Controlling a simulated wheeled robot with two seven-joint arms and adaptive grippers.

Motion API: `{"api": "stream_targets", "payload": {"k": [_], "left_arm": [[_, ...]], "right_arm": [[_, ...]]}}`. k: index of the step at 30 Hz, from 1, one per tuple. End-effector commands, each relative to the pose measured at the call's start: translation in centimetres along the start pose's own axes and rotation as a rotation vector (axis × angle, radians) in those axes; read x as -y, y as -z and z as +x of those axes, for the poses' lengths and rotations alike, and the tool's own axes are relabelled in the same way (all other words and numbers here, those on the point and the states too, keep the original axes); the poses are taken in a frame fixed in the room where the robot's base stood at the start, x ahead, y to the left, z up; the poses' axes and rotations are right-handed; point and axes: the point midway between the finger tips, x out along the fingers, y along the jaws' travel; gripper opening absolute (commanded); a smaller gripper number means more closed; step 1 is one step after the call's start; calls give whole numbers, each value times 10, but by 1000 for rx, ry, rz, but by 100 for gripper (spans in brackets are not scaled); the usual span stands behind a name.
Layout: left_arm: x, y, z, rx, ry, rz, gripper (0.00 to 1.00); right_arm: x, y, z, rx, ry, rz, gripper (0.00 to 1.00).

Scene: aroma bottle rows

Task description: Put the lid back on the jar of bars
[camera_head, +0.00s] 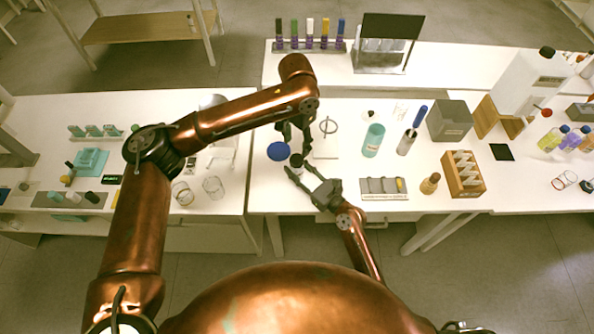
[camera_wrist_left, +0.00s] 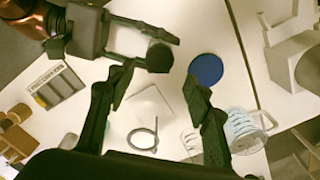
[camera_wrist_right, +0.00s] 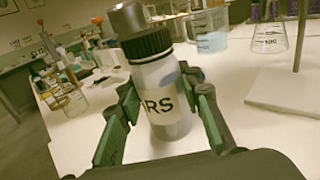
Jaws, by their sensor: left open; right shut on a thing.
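The jar of bars (camera_wrist_right: 166,98) is a pale bottle with a label, partly readable as "RS", in the right wrist view. A black ribbed lid (camera_wrist_right: 147,44) shows on its top; I cannot tell how firmly it sits. My right gripper (camera_head: 298,169) is shut around the jar's body. In the left wrist view the round black lid (camera_wrist_left: 159,57) shows between the right gripper's fingers. My left gripper (camera_head: 294,138) is open and empty, pointing down near the jar's top. Its two fingers (camera_wrist_left: 160,92) are apart, with the lid just beyond them.
A blue disc (camera_head: 277,151) lies beside the jar. A ring stand with a pale base (camera_head: 325,149) stands right of the left gripper. A grey slotted rack (camera_head: 383,188) and a teal bottle (camera_head: 373,141) are further right. Glass beakers (camera_head: 213,187) stand left.

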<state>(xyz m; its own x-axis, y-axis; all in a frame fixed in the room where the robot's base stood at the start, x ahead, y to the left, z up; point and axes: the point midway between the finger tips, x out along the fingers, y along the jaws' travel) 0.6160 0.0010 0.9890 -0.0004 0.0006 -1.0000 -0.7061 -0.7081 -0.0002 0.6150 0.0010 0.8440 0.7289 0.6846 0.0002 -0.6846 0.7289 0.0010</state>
Motion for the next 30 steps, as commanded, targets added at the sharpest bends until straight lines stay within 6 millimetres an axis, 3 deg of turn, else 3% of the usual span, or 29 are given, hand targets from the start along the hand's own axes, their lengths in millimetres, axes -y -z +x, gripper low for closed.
{"api": "stream_targets", "payload": {"k": [15, 27, 30], "left_arm": [[0, 0, 68, 1, -1, 0, 47], [0, 0, 75, 0, 0, 1, 47], [0, 0, 75, 1, 0, 1, 41]], "right_arm": [[0, 0, 0, 0, 0, 0, 0], [0, 0, 0, 0, 0, 0, 0], [0, 0, 0, 0, 0, 0, 0]]}}
